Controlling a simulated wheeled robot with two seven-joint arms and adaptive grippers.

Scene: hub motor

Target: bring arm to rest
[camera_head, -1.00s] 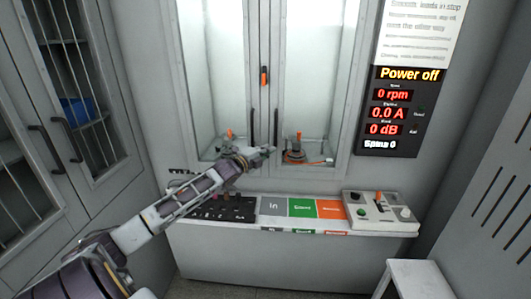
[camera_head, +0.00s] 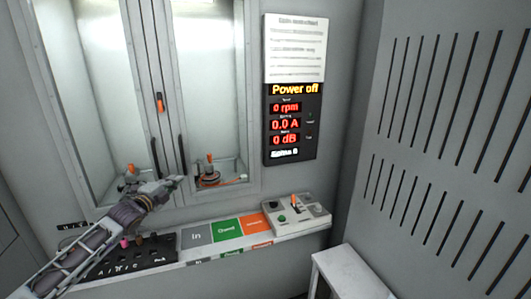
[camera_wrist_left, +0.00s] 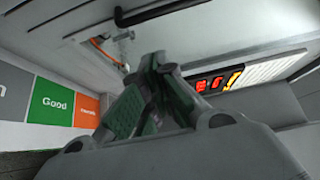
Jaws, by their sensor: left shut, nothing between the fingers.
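My left arm comes in from the lower left in the head view. Its gripper (camera_head: 174,183) is shut and empty, in front of the lower part of the glazed cabinet and above the shelf. The wrist view shows its two fingers (camera_wrist_left: 155,65) together with nothing between them. My right gripper is in neither view.
The shelf has In, Good (camera_head: 226,230) and orange zones, a dark rack (camera_head: 140,252) at left and a control box (camera_head: 297,213) at right. The cabinet has dark handles and orange-topped fixtures (camera_head: 209,176). A display (camera_head: 288,120) reads Power off. A white stool (camera_head: 350,268) stands front right.

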